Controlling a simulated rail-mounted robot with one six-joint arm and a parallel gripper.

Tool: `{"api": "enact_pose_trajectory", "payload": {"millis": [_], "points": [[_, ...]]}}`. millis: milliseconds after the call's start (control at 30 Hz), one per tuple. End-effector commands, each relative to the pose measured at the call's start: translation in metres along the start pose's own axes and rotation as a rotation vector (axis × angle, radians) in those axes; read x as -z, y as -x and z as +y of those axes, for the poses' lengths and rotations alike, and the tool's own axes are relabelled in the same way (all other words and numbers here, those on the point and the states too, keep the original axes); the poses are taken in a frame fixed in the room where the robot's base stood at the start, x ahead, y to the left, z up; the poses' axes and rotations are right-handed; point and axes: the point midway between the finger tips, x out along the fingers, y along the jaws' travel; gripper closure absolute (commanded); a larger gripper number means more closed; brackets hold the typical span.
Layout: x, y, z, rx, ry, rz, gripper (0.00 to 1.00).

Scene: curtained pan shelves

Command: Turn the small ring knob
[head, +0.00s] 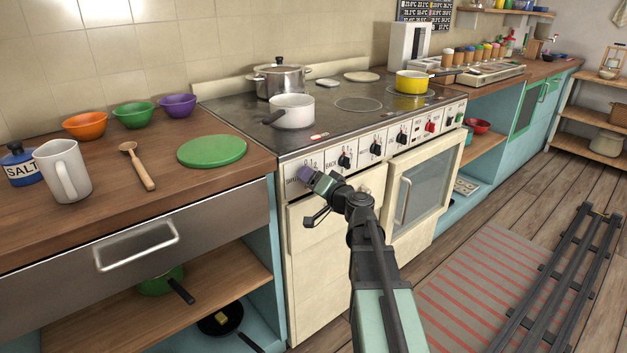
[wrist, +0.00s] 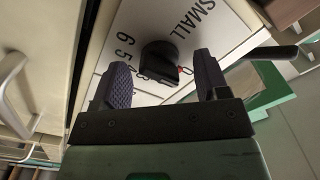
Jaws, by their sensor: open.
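The small ring knob (wrist: 160,57) is a round black knob on a pale panel marked SMALL and with numbers. A small red mark shows at its right edge in the wrist view. My gripper (wrist: 163,72) is open, with one purple ridged finger on each side of the knob and a gap on both sides. I cannot tell whether the fingertips reach around it or stop short. In the head view my gripper (head: 314,180) is at the left end of the stove's control panel and hides this knob.
Several other knobs (head: 344,160) line the panel of the cream stove (head: 335,215). A white pot (head: 292,112), a steel pot (head: 280,80) and a yellow pan (head: 411,84) stand on top. An oven door handle (head: 405,201) sticks out to the right.

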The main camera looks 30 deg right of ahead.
Motion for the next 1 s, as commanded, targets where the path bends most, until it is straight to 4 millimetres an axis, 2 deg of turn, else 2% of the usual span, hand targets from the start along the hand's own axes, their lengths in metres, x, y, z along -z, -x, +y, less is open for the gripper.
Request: {"api": "enact_pose_trajectory", "payload": {"millis": [500,867,1000], "points": [[0.000,0.019,0.000,0.000,-0.001,0.000,0.32],[0.000,0.021,0.000,0.000,-0.001,0.000,0.32],[0.000,0.029,0.000,-0.001,-0.001,0.001,0.32]]}}
